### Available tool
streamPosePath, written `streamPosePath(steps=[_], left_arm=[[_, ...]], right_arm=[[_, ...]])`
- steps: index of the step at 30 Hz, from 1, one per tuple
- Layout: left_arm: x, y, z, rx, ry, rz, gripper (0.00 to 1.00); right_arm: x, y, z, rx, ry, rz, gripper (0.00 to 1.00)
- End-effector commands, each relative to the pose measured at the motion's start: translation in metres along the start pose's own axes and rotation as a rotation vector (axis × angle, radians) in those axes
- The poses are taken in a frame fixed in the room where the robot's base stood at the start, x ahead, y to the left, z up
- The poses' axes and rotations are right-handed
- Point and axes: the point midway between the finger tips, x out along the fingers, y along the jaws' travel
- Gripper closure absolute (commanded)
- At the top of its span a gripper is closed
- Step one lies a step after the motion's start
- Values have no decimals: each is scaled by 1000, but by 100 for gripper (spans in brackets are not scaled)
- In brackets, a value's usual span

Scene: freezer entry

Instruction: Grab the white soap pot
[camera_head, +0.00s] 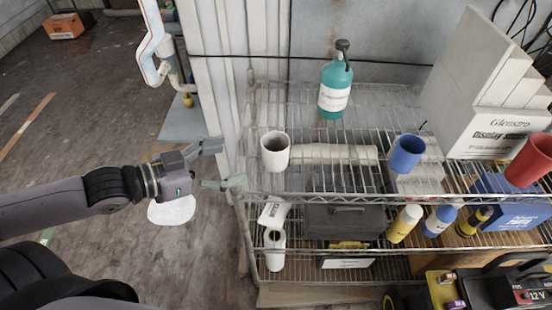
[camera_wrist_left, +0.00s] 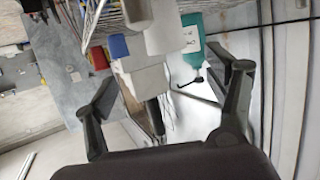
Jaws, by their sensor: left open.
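The white soap pot (camera_head: 275,152) appears to be the white, cup-like pot with a dark opening standing upright on the top wire shelf, near its left end. My left gripper (camera_head: 231,164) is open and empty, just left of the pot and apart from it, with its fingers pointing right toward the shelf. In the left wrist view the open fingers (camera_wrist_left: 163,103) have nothing between them. Pale objects show at that view's top edge, but I cannot tell which is the pot. My right gripper is not in view.
The wire shelf (camera_head: 330,196) also holds a teal bottle (camera_head: 335,88), a pale roll behind the pot, a blue cup (camera_head: 407,153), a red cup (camera_head: 530,160) and white boxes (camera_head: 500,133). A pale post stands at the shelf's left. Floor at left is mostly open.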

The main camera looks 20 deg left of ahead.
Motion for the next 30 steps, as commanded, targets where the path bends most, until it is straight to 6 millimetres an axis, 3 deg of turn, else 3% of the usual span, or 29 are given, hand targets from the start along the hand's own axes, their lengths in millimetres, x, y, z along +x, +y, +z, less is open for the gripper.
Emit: streamPosePath(steps=[4,15,30], left_arm=[[12,0,1,4,5,0,22],[35,-1,0,4,5,-1,22],[76,-2,-2,-1,3,-3,22]], right_arm=[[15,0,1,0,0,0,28],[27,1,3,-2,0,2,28],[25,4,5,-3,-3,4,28]])
